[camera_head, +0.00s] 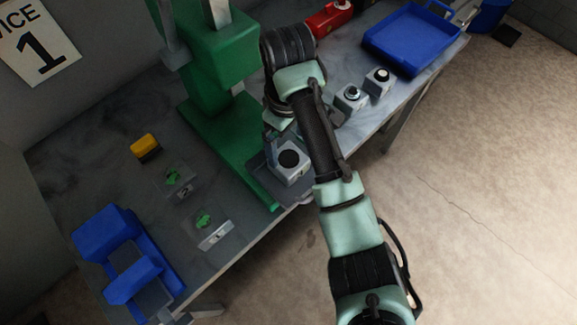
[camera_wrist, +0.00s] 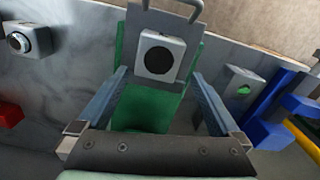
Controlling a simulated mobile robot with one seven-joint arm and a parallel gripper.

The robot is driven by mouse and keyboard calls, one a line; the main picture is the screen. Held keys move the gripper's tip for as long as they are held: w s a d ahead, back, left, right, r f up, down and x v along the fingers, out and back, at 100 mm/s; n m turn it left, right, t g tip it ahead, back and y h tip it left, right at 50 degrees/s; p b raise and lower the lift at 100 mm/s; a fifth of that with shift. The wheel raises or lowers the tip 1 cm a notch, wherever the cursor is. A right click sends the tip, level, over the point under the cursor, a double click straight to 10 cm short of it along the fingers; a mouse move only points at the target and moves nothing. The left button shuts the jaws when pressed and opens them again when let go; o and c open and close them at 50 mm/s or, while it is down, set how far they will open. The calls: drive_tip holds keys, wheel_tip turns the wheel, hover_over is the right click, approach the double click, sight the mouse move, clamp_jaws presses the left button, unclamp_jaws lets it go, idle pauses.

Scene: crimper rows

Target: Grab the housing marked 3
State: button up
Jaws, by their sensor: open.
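A light grey block with a round black top (camera_head: 289,159) sits on a grey plate at the foot of the green press. It also shows in the wrist view (camera_wrist: 161,55), ahead of my gripper. Two more grey blocks stand farther back by the table edge: one with a metallic top (camera_head: 350,97) and one with a dark top (camera_head: 379,80). No readable 3 shows on any of them, so I cannot tell which is housing 3. My gripper (camera_wrist: 159,76) is open, its fingers apart with nothing held between them. In the head view my arm partly hides it.
The green press (camera_head: 215,65) rises beside my gripper. A blue tray (camera_head: 412,38) and a red object (camera_head: 329,18) are at the back right.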

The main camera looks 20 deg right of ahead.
sight(289, 158)
drive_tip(key=shift+f+b, duration=0.4)
drive_tip(key=shift+f, duration=0.5)
drive_tip(key=shift+s+d+f+p, duration=0.1)
drive_tip(key=shift+f+p, duration=0.05)
drive_tip(key=shift+f, duration=1.05)
drive_tip(key=shift+d+f+p, duration=0.1)
drive_tip(key=shift+f+p, duration=0.05)
drive_tip(key=shift+f, duration=1.05)
drive_tip(key=shift+c, duration=0.2)
drive_tip(key=c, duration=1.4)
drive_tip(key=shift+r, duration=0.1)
clamp_jaws()
